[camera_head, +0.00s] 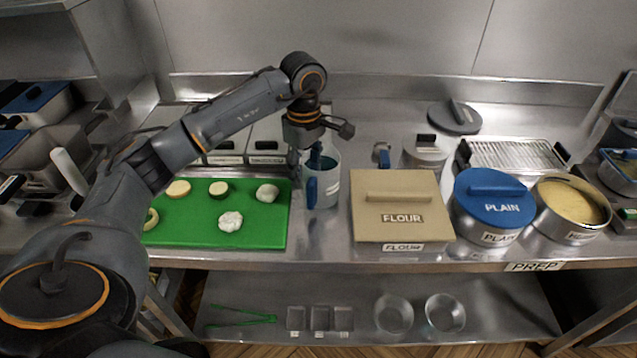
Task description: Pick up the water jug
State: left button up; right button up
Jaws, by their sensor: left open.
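The water jug (328,186) stands upright on the steel counter, between the green board and the flour box. It is clear with a blue handle (311,192) on its left front side. My left gripper (316,158) is open and points down at the top of the jug, close to its rim on the left. One finger reaches out to the right above the jug. I cannot tell whether a finger touches the jug. My right gripper is not in view.
A green board (262,230) with several food pieces lies left of the jug. A beige flour box (395,228) stands close on the right. A blue-lidded PLAIN tub (490,218) and a round pan (570,234) stand further right. The lower shelf (365,290) holds tongs and bowls.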

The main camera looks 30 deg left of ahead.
aim_at(307, 190)
pick_arm(q)
jog(key=f+p, duration=0.2)
jog(key=f, duration=0.3)
jog(key=shift+d+f, duration=0.2)
jog(key=shift+f, duration=0.25)
grip_shut()
jog(key=shift+r, duration=0.1)
